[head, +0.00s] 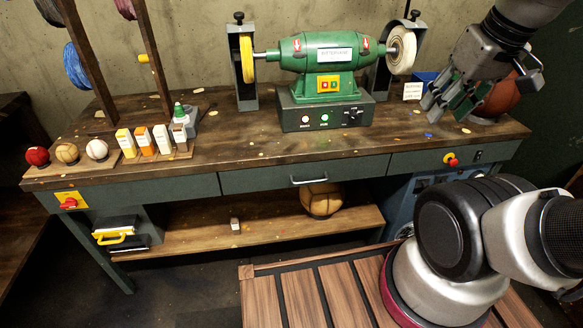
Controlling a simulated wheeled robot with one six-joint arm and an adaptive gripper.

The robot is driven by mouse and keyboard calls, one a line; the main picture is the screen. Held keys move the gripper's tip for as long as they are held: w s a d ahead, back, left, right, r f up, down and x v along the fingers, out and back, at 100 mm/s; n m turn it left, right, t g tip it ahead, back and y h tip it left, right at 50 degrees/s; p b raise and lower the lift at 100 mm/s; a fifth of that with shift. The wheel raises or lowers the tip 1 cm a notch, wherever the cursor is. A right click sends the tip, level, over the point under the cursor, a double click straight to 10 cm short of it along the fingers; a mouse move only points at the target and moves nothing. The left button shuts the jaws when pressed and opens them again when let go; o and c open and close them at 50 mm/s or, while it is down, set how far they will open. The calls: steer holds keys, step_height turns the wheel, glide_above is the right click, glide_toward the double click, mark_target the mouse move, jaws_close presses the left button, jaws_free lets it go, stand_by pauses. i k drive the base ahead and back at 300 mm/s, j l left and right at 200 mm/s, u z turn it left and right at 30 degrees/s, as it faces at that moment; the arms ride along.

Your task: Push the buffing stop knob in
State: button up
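A red knob on a yellow ring (451,160) sits on the bench's front panel at the right. A second red knob (69,202) on a yellow plate is at the left end of the front. I cannot read which one is labelled for buffing. The green buffing machine (325,60) stands on the bench with a yellow wheel at left and a pale wheel at right. My gripper (446,112) is above the bench's right part, pointing down and left, above and behind the right knob and apart from it. Its fingers look spread, with nothing between them.
A brown leather ball (501,97) rests on the bench behind my gripper. Several small balls and bottles stand on trays at the left. A tan ball (321,199) lies on the lower shelf. The space before the right knob looks clear.

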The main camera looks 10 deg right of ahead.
mark_target(453, 162)
steer(key=z, duration=1.25)
